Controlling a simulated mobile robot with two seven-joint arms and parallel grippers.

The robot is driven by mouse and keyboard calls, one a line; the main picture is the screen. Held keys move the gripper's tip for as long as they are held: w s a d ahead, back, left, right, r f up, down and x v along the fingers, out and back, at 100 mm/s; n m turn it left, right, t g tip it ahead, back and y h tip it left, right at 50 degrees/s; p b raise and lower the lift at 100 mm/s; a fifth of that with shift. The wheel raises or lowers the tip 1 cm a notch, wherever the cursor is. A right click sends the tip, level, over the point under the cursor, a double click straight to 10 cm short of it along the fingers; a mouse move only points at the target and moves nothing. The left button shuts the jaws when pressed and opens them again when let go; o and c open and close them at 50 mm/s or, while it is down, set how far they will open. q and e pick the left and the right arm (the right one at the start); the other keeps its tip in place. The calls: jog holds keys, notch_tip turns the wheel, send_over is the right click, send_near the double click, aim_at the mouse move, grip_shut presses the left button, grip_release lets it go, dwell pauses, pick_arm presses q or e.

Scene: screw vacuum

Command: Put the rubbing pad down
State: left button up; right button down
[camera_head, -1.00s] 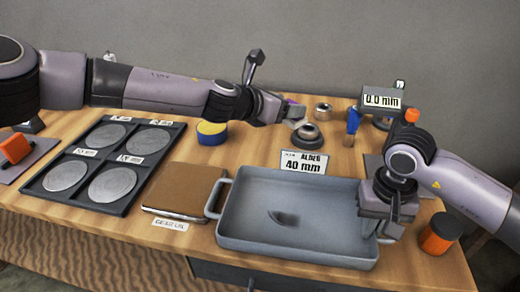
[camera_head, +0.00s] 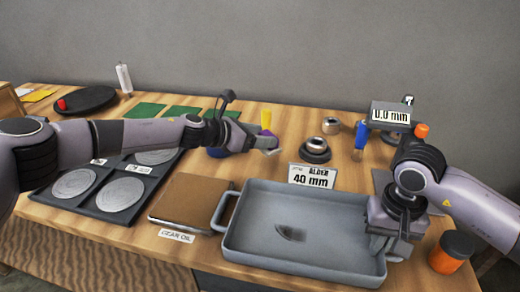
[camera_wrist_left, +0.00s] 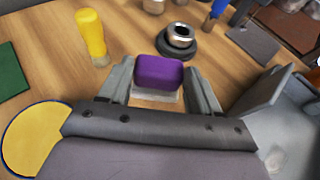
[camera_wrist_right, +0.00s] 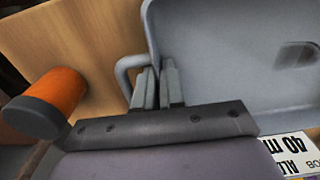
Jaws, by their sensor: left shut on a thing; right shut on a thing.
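The rubbing pad (camera_wrist_left: 159,72) is a purple block with a pale underside. It is held between the fingers of my left gripper (camera_wrist_left: 160,90) in the left wrist view. In the head view my left gripper (camera_head: 270,146) is over the wooden table, behind the grey tray (camera_head: 228,240), with a little purple of the pad (camera_head: 267,133) showing. Whether the pad touches the table is not clear. My right gripper (camera_head: 390,245) is at the tray's right end. The right wrist view shows its fingers (camera_wrist_right: 158,85) closed at the tray's handle (camera_wrist_right: 124,68).
A yellow-handled tool (camera_wrist_left: 91,36) and a dark ring-shaped base (camera_wrist_left: 178,42) stand near the pad. An orange jar (camera_head: 450,252) stands at right.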

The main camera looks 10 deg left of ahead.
pick_arm(q)
jog(key=shift+f, duration=2.05)
jog(key=shift+f, duration=0.2)
jog(key=o, duration=1.1)
jog(key=shift+c, duration=0.2)
jog(key=shift+r, duration=0.1)
jog(key=shift+r, duration=0.15)
jog(key=v, duration=1.2)
